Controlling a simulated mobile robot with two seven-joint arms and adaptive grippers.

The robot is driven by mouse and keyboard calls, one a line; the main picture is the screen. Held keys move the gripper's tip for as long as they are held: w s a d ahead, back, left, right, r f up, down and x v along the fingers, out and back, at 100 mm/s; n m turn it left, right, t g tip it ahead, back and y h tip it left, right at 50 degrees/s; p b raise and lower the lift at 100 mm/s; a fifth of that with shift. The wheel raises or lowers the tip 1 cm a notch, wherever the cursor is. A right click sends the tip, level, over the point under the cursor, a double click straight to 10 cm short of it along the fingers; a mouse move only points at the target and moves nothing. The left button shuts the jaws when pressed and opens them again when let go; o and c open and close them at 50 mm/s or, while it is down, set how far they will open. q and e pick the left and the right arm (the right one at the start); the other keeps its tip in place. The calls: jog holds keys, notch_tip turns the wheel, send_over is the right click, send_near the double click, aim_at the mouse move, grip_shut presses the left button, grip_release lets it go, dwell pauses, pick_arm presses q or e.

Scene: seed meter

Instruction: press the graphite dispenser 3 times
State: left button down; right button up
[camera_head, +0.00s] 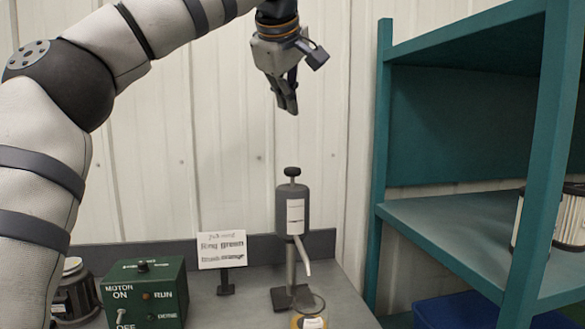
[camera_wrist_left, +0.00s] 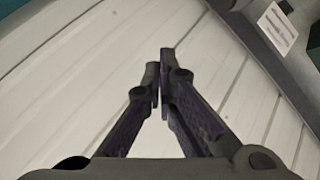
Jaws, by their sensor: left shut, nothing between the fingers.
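The graphite dispenser (camera_head: 292,210) is a dark grey cylinder with a white label, a black pump knob (camera_head: 292,172) on top and a pale spout at lower right. It stands upright on a stand on the grey bench. The knob is up, with a stem showing below it. My left gripper (camera_head: 290,108) is shut and empty, pointing down above the knob with a clear gap between them. In the left wrist view its fingertips (camera_wrist_left: 160,75) meet. My right gripper is not in view.
A green motor control box (camera_head: 145,293) stands on the bench at left. A small sign (camera_head: 222,250) stands beside the dispenser. A yellowish round item (camera_head: 309,321) is at the front edge of view. A teal shelf (camera_head: 450,215) rises at right. A panelled wall is behind.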

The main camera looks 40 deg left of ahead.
pick_arm(q)
jog(key=shift+r+m, duration=0.2)
jog(key=shift+m, duration=0.7)
jog(key=shift+f, duration=0.1)
